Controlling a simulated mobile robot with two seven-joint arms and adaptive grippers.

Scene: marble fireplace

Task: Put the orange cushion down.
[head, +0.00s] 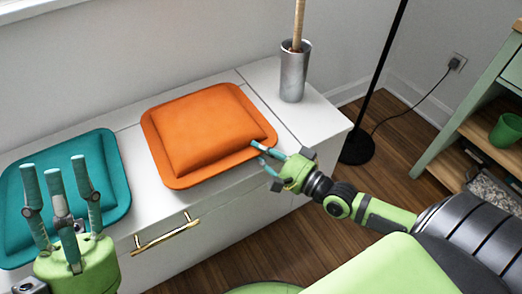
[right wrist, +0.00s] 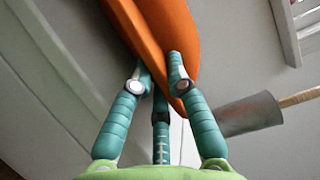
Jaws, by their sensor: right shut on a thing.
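The orange cushion (head: 205,130) is a square pad with a flat rim, over the white cabinet top in the head view. My right gripper (head: 265,158) is shut on its near right edge. In the right wrist view the cushion (right wrist: 172,25) shows edge-on, with the fingers of my right gripper (right wrist: 162,85) on both sides of its rim. I cannot tell whether its underside touches the cabinet top. My left gripper (head: 58,185) is at the lower left, fingers pointing up and spread, with nothing between them, in front of a teal cushion.
The teal cushion (head: 112,165) lies on the white cabinet (head: 262,72) at the left. A metal cylinder (head: 294,75) with a wooden stick stands at the cabinet's far right end. A black lamp pole (head: 382,75) stands beyond. A shelf with a green cup (head: 507,130) is at far right.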

